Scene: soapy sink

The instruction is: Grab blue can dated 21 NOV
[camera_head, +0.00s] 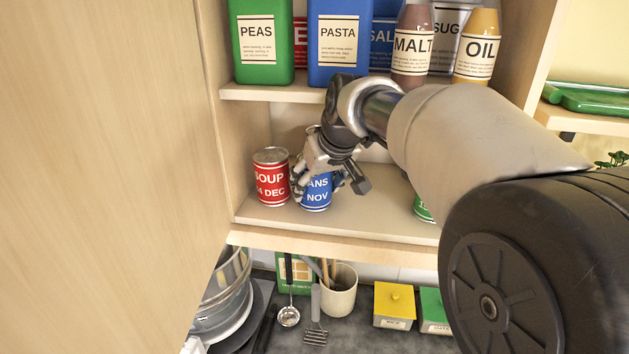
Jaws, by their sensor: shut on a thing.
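A blue can (317,193) stands on the lower shelf of the cupboard in the head view. Its label reads "ANS" and "NOV" in part; the start of the name and the day number are hidden by my gripper. My gripper (319,183) comes from above and is shut on the blue can, with a finger on each side of it. Whether the can is still touching the shelf is hard to tell.
A red soup can (270,177) stands close left of the gripper. A green can (422,208) is partly hidden behind my arm. The upper shelf (275,93) holds peas, pasta, malt and oil containers. The cupboard's side wall (213,120) is at left.

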